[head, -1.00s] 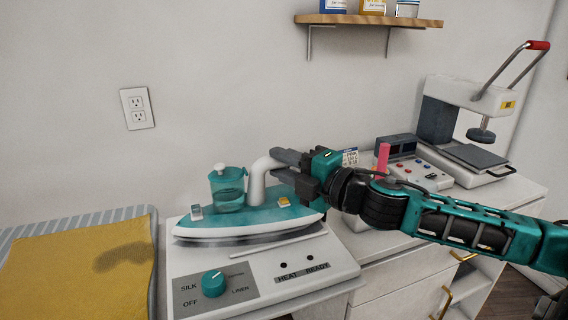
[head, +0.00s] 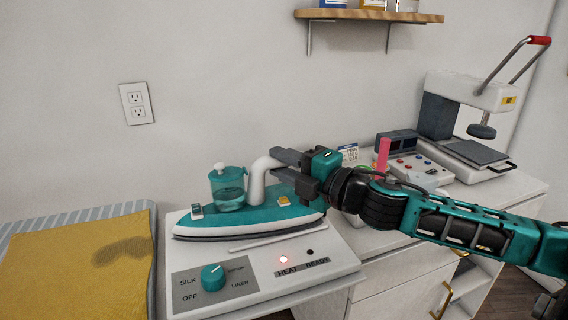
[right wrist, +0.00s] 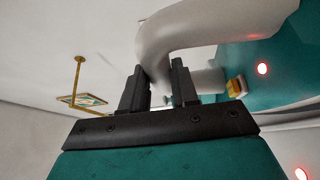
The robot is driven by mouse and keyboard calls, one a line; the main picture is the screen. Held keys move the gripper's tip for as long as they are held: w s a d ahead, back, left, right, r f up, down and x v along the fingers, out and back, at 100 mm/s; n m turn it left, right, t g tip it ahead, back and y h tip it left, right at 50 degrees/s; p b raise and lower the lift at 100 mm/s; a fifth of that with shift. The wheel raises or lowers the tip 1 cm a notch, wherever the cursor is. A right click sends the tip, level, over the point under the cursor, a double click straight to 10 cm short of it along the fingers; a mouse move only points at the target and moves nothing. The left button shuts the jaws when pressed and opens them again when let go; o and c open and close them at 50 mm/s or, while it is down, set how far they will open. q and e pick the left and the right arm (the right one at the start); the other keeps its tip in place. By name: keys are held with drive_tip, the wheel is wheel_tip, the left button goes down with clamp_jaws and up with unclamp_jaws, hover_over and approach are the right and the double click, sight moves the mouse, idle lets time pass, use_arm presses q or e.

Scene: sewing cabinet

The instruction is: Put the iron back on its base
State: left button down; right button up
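The iron (head: 250,220) is teal and white, with a clear teal water tank and a curved white handle. It lies flat, sole down, on its white base (head: 335,262) in the head view. My right gripper (head: 280,157) is at the right end of the handle. In the right wrist view, the handle (right wrist: 205,27) passes between its fingers (right wrist: 158,80), and they are shut on it. My left gripper is not in view.
A yellow cloth (head: 75,265) covers a striped ironing pad at left. A control box (head: 425,173) and a heat press (head: 470,125) stand at right. A wooden shelf (head: 370,17) hangs above. My right arm crosses the counter from the right.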

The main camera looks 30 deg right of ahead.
drive_tip(key=o, duration=0.5)
drive_tip(key=shift+o, duration=0.2)
drive_tip(key=shift+f, duration=0.25)
